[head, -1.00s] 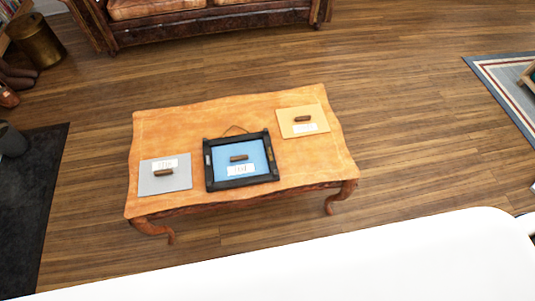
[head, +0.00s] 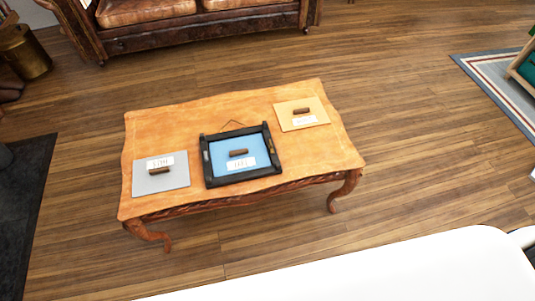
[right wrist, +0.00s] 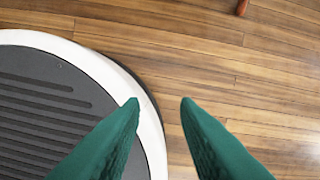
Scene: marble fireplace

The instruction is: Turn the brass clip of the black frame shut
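The black frame (head: 245,179) lies flat on the wooden coffee table, with a thin hanger at its far edge. Inside it is a blue panel (head: 226,147) with a brown handle (head: 239,152) and a white label (head: 240,164). Small pale marks show on the frame's left and right sides; they are too small to tell which is the brass clip or how it is turned. My right gripper (right wrist: 160,100) is open and empty above the floor in the right wrist view, away from the table. My left gripper is not in view.
The coffee table (head: 165,125) also bears a grey panel (head: 175,182) at left and a yellow panel (head: 287,108) at far right, each with handle and label. A leather sofa (head: 200,25) stands behind. Wooden floor (head: 430,150) is open at right, before a rug (head: 490,75).

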